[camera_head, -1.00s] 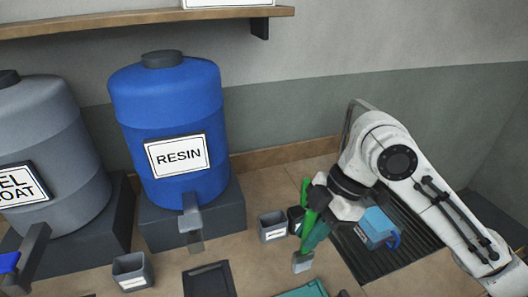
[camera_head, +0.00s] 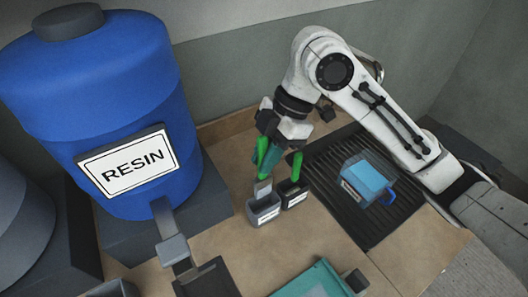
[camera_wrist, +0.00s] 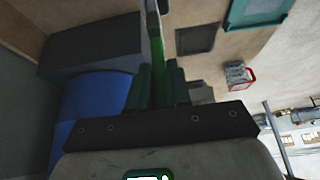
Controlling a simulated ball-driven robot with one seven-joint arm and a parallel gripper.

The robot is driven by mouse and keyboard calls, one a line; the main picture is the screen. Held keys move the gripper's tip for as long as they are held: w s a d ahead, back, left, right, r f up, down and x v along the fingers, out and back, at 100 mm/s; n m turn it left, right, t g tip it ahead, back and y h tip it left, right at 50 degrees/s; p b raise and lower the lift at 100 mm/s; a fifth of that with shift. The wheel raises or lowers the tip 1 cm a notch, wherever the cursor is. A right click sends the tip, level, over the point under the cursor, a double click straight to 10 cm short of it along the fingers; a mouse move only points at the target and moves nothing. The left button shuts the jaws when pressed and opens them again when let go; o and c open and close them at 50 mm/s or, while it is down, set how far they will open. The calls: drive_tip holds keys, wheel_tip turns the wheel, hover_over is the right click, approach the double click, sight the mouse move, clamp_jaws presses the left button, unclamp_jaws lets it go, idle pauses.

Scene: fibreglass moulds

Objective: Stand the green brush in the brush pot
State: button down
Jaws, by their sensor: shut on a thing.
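My gripper (camera_head: 267,156) is shut on a green brush (camera_head: 263,150), which hangs head down with its pale grey head lowest. In the wrist view the brush (camera_wrist: 157,55) runs between the two teal fingers. A light grey pot (camera_head: 264,212) with a white label stands directly below. The brush head overlaps its back rim in the picture; I cannot tell whether it is inside or just above. A darker pot (camera_head: 293,197) stands right beside it on the right, with another green handle (camera_head: 297,166) upright in it. The labels are too small to read.
A blue resin drum (camera_head: 100,110) on a dark stand is at the left, its tap (camera_head: 170,240) jutting forward. A blue jug (camera_head: 368,180) stands on a black grate (camera_head: 325,205) at the right. A teal tray (camera_head: 315,282) lies in front. Bare bench lies between.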

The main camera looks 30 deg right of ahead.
sight(266, 183)
drive_tip(key=shift+f+b, duration=3.65)
drive_tip(key=shift+f, duration=0.95)
drive_tip(key=c, duration=1)
unclamp_jaws()
drive_tip(key=v, duration=1.1)
drive_tip(key=shift+s+f, duration=0.1)
drive_tip(key=shift+s, duration=0.05)
